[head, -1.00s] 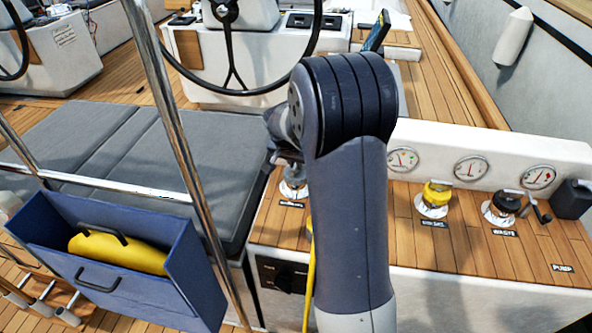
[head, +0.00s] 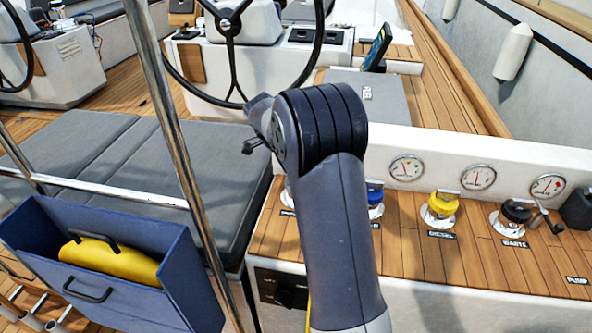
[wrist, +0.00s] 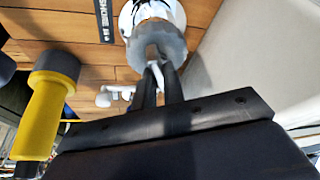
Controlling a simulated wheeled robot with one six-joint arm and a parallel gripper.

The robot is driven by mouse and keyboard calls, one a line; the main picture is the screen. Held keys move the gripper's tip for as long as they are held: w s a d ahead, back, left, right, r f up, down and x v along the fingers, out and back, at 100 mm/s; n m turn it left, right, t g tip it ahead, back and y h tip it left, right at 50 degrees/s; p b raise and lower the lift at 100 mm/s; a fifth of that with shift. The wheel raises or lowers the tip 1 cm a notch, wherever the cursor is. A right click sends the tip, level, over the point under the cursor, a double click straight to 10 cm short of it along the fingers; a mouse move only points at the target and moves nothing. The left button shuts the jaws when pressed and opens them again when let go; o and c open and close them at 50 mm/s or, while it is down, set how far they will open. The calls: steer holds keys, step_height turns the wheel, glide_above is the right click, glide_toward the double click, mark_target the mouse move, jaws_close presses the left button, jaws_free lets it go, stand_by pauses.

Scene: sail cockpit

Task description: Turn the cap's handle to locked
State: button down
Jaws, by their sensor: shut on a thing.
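A grey cap (wrist: 158,38) on a round white base (wrist: 130,18) fills the top middle of the wrist view, with a dark label beside it. My gripper (wrist: 157,75) reaches up to it with its two dark fingers close together. A pale piece shows between the fingertips, seemingly the cap's handle; the contact is partly hidden. I cannot read the handle's locked position. In the head view my arm hides the fingertips and most of this cap; only a sliver of the white base (head: 287,198) shows.
A blue cap (head: 375,197), a yellow cap (head: 441,204) and a black cap (head: 516,211) stand to the right on the wooden ledge, below round gauges. A yellow handle (wrist: 40,115) is close at left in the wrist view. A steel rail post (head: 165,110) stands left of my arm.

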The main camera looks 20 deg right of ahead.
steer(key=shift+w+m+g, duration=0.1)
steer(key=shift+m+g, duration=0.4)
steer(key=shift+m, duration=0.7)
steer(key=c, duration=1.5)
jaws_free()
steer(key=p+v, duration=0.1)
steer(key=v, duration=0.9)
steer(key=shift+r+p, duration=0.35)
steer(key=shift+r, duration=0.1)
steer(key=shift+w+f, duration=0.1)
